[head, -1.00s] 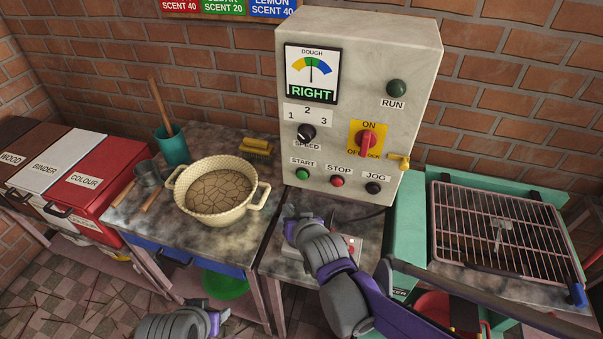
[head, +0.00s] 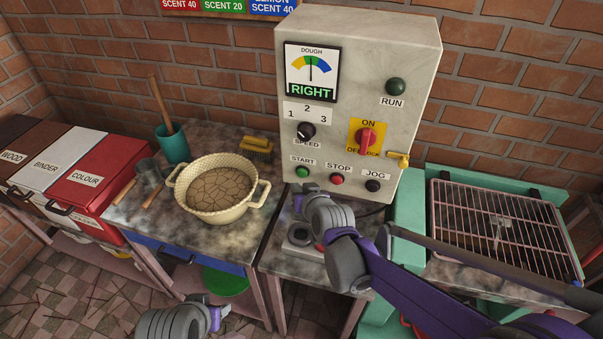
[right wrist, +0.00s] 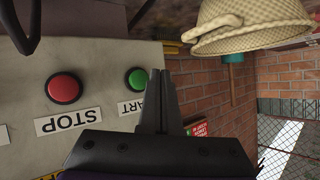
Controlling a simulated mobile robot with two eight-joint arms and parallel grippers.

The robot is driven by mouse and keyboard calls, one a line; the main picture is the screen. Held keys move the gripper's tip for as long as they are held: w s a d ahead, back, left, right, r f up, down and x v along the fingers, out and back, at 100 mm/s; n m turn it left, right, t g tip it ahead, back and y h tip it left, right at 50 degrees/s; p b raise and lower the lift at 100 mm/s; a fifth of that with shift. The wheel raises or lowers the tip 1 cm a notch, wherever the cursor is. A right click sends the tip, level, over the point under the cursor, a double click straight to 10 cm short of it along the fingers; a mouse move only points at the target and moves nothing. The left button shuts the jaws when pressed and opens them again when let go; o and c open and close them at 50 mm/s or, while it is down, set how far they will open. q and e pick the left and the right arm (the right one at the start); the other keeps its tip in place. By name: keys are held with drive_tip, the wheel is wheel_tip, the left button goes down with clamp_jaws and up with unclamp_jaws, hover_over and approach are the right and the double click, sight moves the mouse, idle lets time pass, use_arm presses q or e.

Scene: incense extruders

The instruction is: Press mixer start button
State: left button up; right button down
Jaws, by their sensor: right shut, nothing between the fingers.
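The mixer's control box (head: 350,110) stands against the brick wall. Its green START button (head: 302,172) is at the lower left of the front, and it also shows in the right wrist view (right wrist: 138,79). My right gripper (head: 299,194) is just below START in the head view. In the right wrist view its shut, empty fingers (right wrist: 158,74) lie right beside the green button; I cannot tell whether they touch it. The RUN lamp (head: 396,87) looks dark green. My left gripper (head: 216,314) is low at the front, its jaws unclear.
The red STOP button (head: 337,180) and black JOG button (head: 373,186) sit right of START. The red rotary switch (head: 366,139) and speed knob (head: 306,131) are above. A cream pot (head: 218,210) stands on the left bench. A wire rack (head: 500,225) is at right.

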sight(302, 173)
drive_tip(key=shift+w+d, duration=0.2)
drive_tip(key=shift+w, duration=0.3)
drive_tip(key=shift+w+d, duration=0.15)
drive_tip(key=shift+w, duration=0.35)
drive_tip(key=shift+w, duration=0.15)
idle(1.3)
drive_tip(key=shift+w+d, duration=0.15)
drive_tip(key=shift+w, duration=0.1)
